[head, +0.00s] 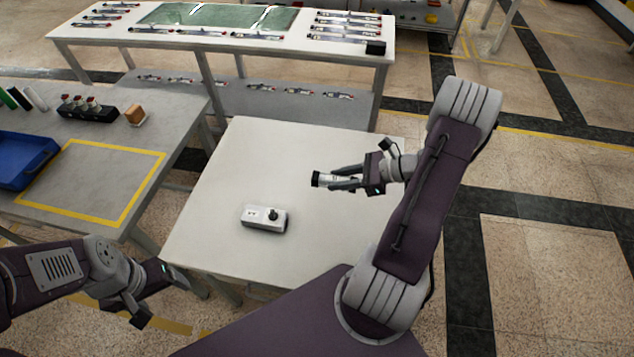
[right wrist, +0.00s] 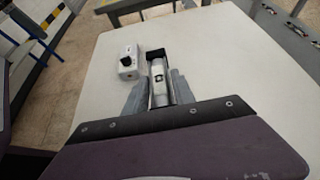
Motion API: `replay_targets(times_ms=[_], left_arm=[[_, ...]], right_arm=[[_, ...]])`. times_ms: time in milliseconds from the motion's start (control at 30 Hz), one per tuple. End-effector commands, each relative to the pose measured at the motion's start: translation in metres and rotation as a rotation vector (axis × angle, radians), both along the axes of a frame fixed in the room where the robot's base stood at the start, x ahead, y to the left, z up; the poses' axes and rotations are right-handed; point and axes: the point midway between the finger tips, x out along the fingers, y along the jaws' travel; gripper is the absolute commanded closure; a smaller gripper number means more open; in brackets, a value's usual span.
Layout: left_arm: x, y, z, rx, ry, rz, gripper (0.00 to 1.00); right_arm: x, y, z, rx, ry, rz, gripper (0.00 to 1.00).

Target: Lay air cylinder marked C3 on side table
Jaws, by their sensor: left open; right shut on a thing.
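My right gripper (head: 350,178) is shut on a short silver-white air cylinder with dark ends (head: 324,179), over the right part of the white table (head: 225,185). In the right wrist view the cylinder (right wrist: 158,80) lies between both fingers, pointing away from the wrist. A small dark mark shows on it, too small to read. I cannot tell whether it touches the tabletop or hangs just above. My left gripper (head: 162,296) is open and empty, low in front of the white table's near left corner.
A white control box with a black knob (head: 264,218) sits left of the cylinder on the white table. Left stands a grey table (head: 60,195) with a blue bin (head: 22,160). Behind, a long bench (head: 125,35) holds several cylinders. The white tabletop is otherwise clear.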

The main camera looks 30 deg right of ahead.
Motion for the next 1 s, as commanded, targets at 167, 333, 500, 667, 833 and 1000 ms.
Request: replay_targets(times_ms=[167,333,500,667,833,1000], left_arm=[[0.000,0.000,-0.007,0.000,0.000,0.000,0.24],[0.000,0.000,-0.011,0.000,0.000,0.000,0.24],[0.000,0.000,-0.012,0.000,0.000,0.000,0.24],[0.000,0.000,-0.015,0.000,0.000,0.000,0.24],[0.000,0.000,-0.016,0.000,0.000,0.000,0.24],[0.000,0.000,-0.016,0.000,0.000,0.000,0.24]], right_arm=[[0.038,-0.033,-0.034,0.001,-0.001,0.001,1.00],[0.063,-0.055,-0.053,0.001,0.000,0.002,1.00],[0.070,-0.061,-0.056,0.002,0.000,0.000,1.00],[0.070,-0.061,-0.077,0.004,0.002,0.000,1.00],[0.070,-0.061,-0.096,0.003,0.000,-0.001,1.00],[0.070,-0.061,-0.096,0.002,-0.001,0.000,1.00]])
